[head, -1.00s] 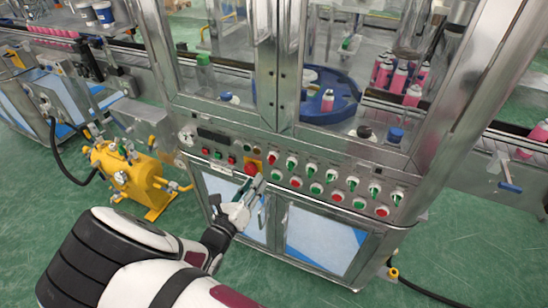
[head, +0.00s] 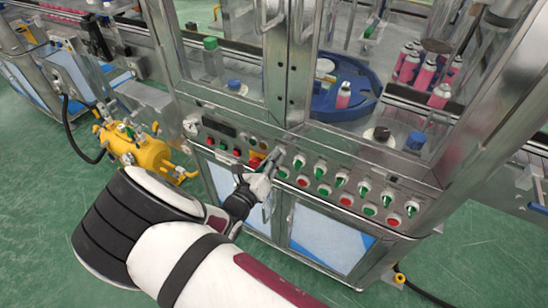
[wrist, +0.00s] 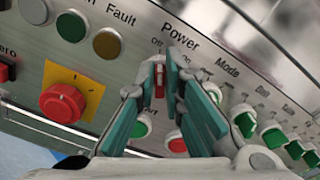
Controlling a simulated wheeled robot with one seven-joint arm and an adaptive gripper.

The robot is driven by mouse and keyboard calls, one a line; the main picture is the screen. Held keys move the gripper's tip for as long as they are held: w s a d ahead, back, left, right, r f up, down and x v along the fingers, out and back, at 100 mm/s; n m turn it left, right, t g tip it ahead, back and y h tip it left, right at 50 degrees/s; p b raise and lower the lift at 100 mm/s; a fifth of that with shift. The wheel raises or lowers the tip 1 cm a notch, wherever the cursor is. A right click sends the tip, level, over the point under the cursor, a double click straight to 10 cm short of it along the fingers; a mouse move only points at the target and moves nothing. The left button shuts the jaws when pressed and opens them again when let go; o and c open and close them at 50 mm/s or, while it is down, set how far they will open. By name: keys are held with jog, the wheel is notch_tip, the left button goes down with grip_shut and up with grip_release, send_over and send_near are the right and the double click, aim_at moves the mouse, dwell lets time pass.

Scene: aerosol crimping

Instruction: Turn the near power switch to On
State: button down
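The power switch (wrist: 160,82) has a red handle on a pale round base, under the label "Power" with "Off" at its upper left. In the wrist view it shows between the two teal fingers of my gripper (wrist: 164,62). The handle looks roughly upright. My gripper is open with a narrow gap, and the fingertips straddle the handle. I cannot tell whether they touch it. In the head view my gripper (head: 274,160) is at the panel's upper row and covers the switch.
A red emergency stop (wrist: 63,103) on a yellow plate is left of the fingers. Green selector switches (wrist: 244,122) run to the right. A red button (wrist: 177,142) sits close below the fingers. The metal window frame (head: 300,70) rises above the panel.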

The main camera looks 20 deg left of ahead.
jog(key=shift+m, duration=0.3)
jog(key=m+b, duration=0.1)
jog(key=m, duration=0.2)
jog(key=m+b, duration=0.1)
jog(key=m, duration=0.3)
jog(key=m+b, duration=0.2)
jog(key=m, duration=0.2)
jog(key=shift+s+d+f, duration=0.1)
jog(key=shift+d, duration=0.25)
dwell(0.7)
jog(key=c, duration=1.7)
grip_release()
jog(key=s, duration=0.7)
jog(key=shift+s+a, duration=0.25)
jog(key=shift+a, duration=0.05)
